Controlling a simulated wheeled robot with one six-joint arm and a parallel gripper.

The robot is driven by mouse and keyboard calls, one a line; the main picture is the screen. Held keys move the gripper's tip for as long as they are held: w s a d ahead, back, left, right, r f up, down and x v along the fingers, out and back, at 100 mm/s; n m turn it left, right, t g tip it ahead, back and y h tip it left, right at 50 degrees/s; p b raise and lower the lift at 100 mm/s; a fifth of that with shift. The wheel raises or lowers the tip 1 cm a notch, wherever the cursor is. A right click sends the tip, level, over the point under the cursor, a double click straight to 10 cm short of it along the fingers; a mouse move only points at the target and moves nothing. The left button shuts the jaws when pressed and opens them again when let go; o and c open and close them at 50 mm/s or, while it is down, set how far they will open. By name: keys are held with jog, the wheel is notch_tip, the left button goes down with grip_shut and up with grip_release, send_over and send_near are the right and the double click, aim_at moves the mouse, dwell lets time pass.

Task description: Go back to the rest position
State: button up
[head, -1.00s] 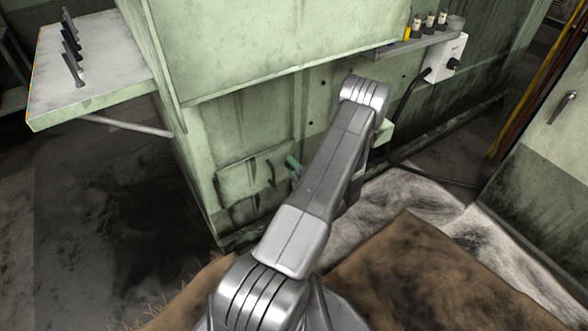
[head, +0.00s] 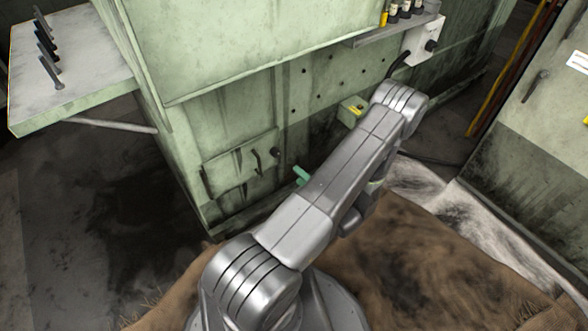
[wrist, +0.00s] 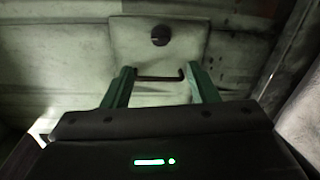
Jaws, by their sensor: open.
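Beyond the fingers is a pale green panel (wrist: 160,57) with a dark round knob (wrist: 160,35) and a dark handle (wrist: 158,78). The handle appears between the fingertips in the picture, but the gap in depth is hard to judge. In the head view my arm reaches to the upper right and hides most of the gripper. One green finger (head: 301,176) shows left of the arm, in front of the machine.
The green machine (head: 220,50) stands close ahead, with a low hatch (head: 240,165) and a small yellow-marked box (head: 352,110). A side shelf (head: 80,85) holds several bolts (head: 47,57). A shelf with small bottles (head: 405,10) is upper right. A cabinet (head: 535,110) stands at right.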

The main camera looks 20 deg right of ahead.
aim_at(278, 155)
jog(key=shift+s+d, duration=0.1)
jog(key=shift+s, duration=0.3)
jog(key=b+x, duration=0.3)
jog(key=x, duration=1.1)
jog(key=shift+f, duration=0.1)
jog(key=shift+d, duration=0.1)
